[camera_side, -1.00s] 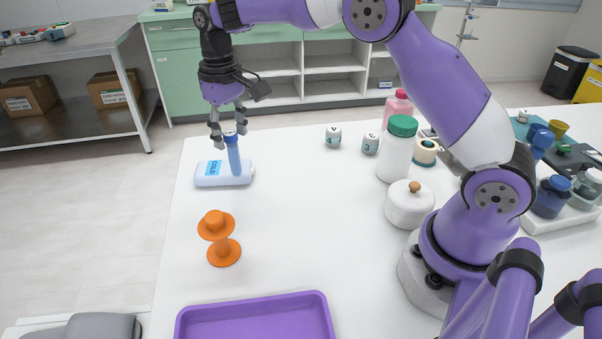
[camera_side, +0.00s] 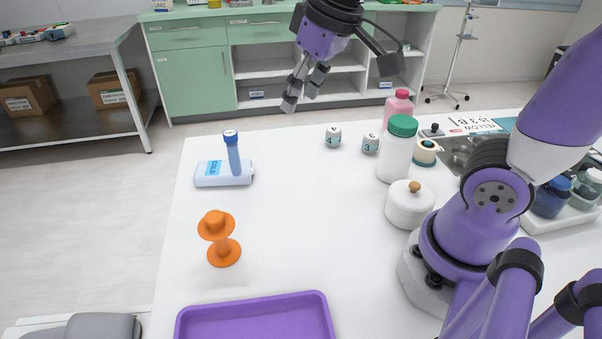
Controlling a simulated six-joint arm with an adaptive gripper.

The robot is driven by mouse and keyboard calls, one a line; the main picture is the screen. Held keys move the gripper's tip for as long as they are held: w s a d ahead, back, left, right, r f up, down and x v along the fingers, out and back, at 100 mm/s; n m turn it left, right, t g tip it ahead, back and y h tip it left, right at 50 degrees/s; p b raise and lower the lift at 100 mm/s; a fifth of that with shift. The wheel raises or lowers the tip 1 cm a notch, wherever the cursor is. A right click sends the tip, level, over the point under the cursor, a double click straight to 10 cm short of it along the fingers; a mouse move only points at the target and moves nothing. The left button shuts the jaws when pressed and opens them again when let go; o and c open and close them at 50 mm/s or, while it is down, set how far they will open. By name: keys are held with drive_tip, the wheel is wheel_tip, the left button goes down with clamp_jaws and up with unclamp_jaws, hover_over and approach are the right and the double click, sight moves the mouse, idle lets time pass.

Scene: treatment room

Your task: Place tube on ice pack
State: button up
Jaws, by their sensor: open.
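The blue tube (camera_side: 234,156) with a dark blue cap stands nearly upright, tilted slightly, at the right part of the ice pack. Its lower end appears to rest on the pack. The pale blue ice pack (camera_side: 208,181), labelled COLD, lies flat near the table's far left corner. My gripper (camera_side: 301,99) is open and empty, raised up and to the right of the tube, clear of both things.
A purple tray (camera_side: 258,316) lies at the near edge. Two numbered cubes, a white bottle with a green cap (camera_side: 398,150), and a white lidded jar (camera_side: 410,205) stand right. The table's middle is clear.

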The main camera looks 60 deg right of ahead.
drive_tip(key=s+f+t, duration=0.1)
drive_tip(key=s+f, duration=0.3)
drive_tip(key=s, duration=0.2)
drive_tip(key=shift+d+f, duration=0.25)
drive_tip(key=shift+s, duration=0.1)
idle(0.4)
drive_tip(key=shift+o, duration=0.5)
